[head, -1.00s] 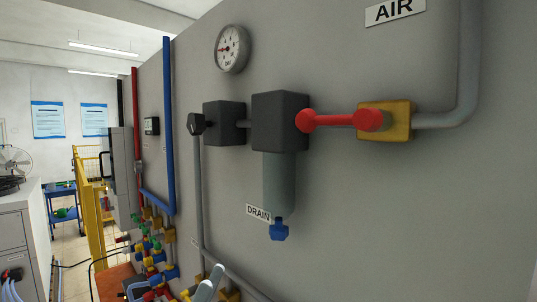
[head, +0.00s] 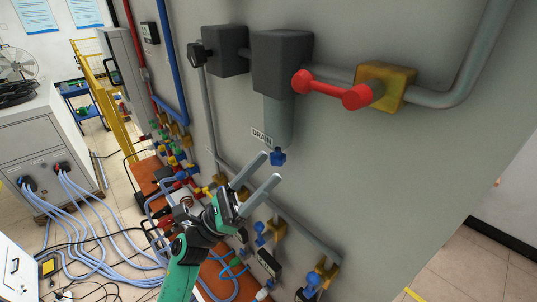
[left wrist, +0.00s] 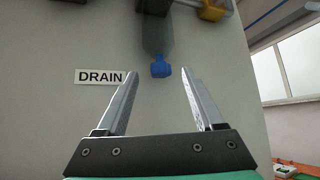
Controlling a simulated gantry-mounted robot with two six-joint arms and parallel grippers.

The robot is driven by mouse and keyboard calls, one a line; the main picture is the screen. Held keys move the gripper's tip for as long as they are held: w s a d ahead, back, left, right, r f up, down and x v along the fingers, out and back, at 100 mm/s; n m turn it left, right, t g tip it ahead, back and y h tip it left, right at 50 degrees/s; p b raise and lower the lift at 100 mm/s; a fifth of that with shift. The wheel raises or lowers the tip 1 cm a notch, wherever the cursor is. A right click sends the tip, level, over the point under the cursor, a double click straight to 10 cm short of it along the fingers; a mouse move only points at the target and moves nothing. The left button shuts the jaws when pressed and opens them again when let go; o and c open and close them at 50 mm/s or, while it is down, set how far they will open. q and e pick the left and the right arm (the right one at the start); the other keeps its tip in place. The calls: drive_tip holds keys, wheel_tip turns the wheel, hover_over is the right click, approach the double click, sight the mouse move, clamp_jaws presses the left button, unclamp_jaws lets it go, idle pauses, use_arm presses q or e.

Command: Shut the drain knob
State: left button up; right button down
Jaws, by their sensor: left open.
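The blue drain knob (head: 278,157) hangs under the grey filter bowl (head: 278,122) on the wall, beside the DRAIN label (head: 262,137). In the left wrist view the knob (left wrist: 161,69) shows beyond and between the fingertips, near the top, with the DRAIN label (left wrist: 101,77) to its left. My left gripper (head: 268,168) is open and empty, just below the knob in the head view, its fingers pointing up toward it. It also shows in the left wrist view (left wrist: 147,75). The knob looks apart from both fingers. My right gripper is not in view.
A red handle (head: 330,88) on a brass valve (head: 385,86) sits up and right of the knob. Pipes, blue-handled valves (head: 312,280) and coloured fittings (head: 175,155) line the wall below and left. The wall right of the knob is bare.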

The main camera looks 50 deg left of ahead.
use_arm(q)
drive_tip(key=shift+x, duration=1.05)
clamp_jaws()
